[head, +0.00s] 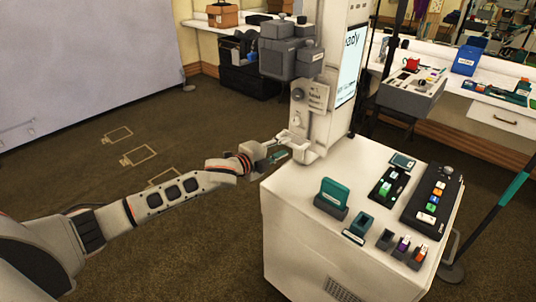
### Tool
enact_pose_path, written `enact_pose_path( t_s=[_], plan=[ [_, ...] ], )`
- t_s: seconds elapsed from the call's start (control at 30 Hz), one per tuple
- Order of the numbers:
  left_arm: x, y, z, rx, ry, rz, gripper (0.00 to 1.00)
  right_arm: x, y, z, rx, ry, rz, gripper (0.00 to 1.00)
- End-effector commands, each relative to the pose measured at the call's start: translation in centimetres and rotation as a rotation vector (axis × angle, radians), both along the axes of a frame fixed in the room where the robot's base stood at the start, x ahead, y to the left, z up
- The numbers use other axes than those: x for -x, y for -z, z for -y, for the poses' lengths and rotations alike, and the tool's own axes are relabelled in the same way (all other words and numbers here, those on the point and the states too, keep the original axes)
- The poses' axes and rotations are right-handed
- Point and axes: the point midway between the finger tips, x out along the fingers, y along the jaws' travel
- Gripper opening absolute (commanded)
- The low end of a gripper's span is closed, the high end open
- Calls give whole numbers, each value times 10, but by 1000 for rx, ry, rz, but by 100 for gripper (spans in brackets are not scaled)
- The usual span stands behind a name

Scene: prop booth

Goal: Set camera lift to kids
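The white booth column (325,125) stands at the back of a white cabinet. A grey boxy unit (288,50), which looks like the camera lift's head, sits high on its left side. Below it are a dark round knob (298,94) and a small grey label plate (317,96) whose text is too small to read. My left gripper (274,153) is at the column's lower left, beside a small pale tray (298,147) and below the knob. A teal piece shows at its fingers; I cannot tell whether it is held. My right gripper is out of view.
The white cabinet top (295,190) carries a teal block (333,193), a black button panel (432,203) and several small holders. A lit screen (350,62) faces right. A teal pole (500,208) stands at right. Carpet (200,245) is clear at left.

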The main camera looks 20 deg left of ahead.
Motion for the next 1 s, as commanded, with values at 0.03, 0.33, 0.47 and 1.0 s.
enact_pose_path(
  t_s=[0.03,0.33,0.47,1.0],
  plan=[
    [11,-1,-4,-3,2,-1,27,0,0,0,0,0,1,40],
    [61,-12,-22,-4,2,-3,27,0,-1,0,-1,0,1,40],
    [73,-14,-26,-2,0,-3,27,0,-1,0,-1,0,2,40],
    [78,-16,-28,-2,0,-2,27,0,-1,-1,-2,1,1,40]
  ],
)
